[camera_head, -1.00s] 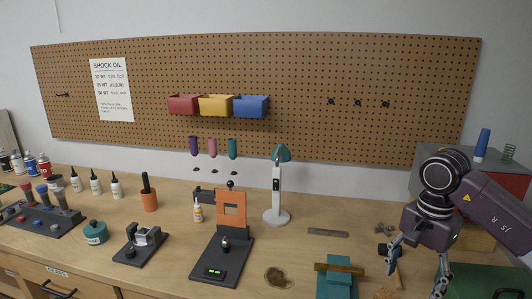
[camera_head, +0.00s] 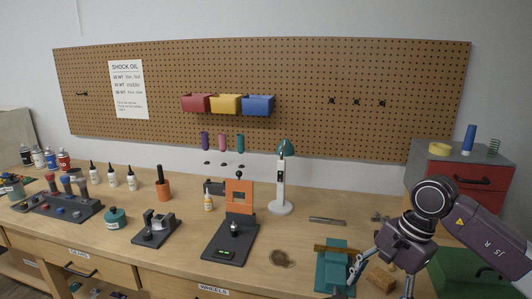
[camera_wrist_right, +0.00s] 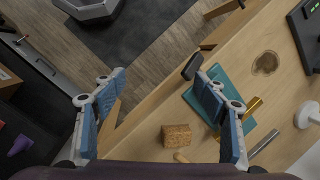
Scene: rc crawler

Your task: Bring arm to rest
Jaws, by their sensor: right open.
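My right gripper (camera_head: 380,288) is at the lower right of the head view, with its fingers pointing down near the bench's front edge. Its two blue-padded fingers are wide apart and empty in the right wrist view (camera_wrist_right: 162,92). In the head view, one finger overlaps the right side of a teal block (camera_head: 335,262) with a brass bar (camera_head: 332,248) across it. In the wrist view, the right finger partly covers the teal block (camera_wrist_right: 243,126). I cannot tell whether they touch. A brown cork-like block (camera_wrist_right: 176,134) lies between the fingers in that view. My left gripper is not seen.
A grey cabinet (camera_head: 436,171) with a red drawer and a green box (camera_head: 468,272) stand at the right. An orange-framed stand (camera_head: 239,198), a white lamp (camera_head: 281,208) and several bottles fill the bench. Bare wood (camera_head: 300,235) lies around the lamp. Drawers line the bench front.

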